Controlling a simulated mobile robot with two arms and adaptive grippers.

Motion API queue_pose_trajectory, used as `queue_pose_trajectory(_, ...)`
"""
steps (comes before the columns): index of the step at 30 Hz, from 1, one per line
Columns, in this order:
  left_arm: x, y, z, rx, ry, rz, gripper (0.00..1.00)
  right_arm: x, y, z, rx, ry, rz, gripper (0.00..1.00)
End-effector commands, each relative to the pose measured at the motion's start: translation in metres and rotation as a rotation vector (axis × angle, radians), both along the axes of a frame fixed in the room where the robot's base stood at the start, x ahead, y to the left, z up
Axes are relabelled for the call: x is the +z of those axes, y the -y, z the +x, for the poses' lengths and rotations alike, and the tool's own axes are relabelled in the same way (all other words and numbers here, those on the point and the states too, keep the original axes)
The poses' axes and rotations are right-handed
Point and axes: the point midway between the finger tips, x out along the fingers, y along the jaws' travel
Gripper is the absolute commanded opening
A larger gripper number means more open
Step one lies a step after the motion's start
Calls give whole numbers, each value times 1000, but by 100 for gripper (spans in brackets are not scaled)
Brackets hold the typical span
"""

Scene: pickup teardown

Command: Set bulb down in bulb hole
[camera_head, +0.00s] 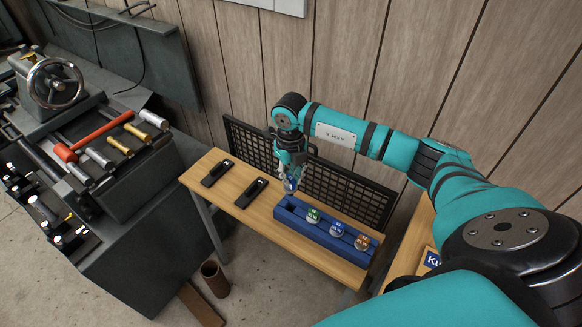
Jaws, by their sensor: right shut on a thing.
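My right gripper (290,172) points down over the left end of a long blue holder (322,238) on a narrow wooden table. It is shut on a small bulb (291,186) with blue on it, held at or just above the holder's left end. I cannot tell whether the bulb touches the holder. A green-marked bulb (313,215), a blue-marked bulb (337,229) and an orange-marked bulb (362,242) sit in a row along the holder to the right. My left gripper is out of view.
Two black items (251,192) lie on the left part of the wooden table (222,198). A black mesh panel (340,190) stands behind it, against a plank wall. A dark workbench with tools, including a red hammer (66,152), stands at left.

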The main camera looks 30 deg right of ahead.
Motion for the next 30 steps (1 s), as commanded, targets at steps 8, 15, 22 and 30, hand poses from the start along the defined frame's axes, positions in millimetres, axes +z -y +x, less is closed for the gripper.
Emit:
queue_pose_trajectory(8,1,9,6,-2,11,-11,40,1,5,4,-124,0,0,0)
queue_pose_trajectory(15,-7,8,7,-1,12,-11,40,-11,5,4,-121,-1,0,0)
queue_pose_trajectory(22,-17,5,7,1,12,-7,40,-27,5,4,-120,-1,0,0)
queue_pose_trajectory(30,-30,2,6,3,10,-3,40,-46,5,4,-119,0,0,0)
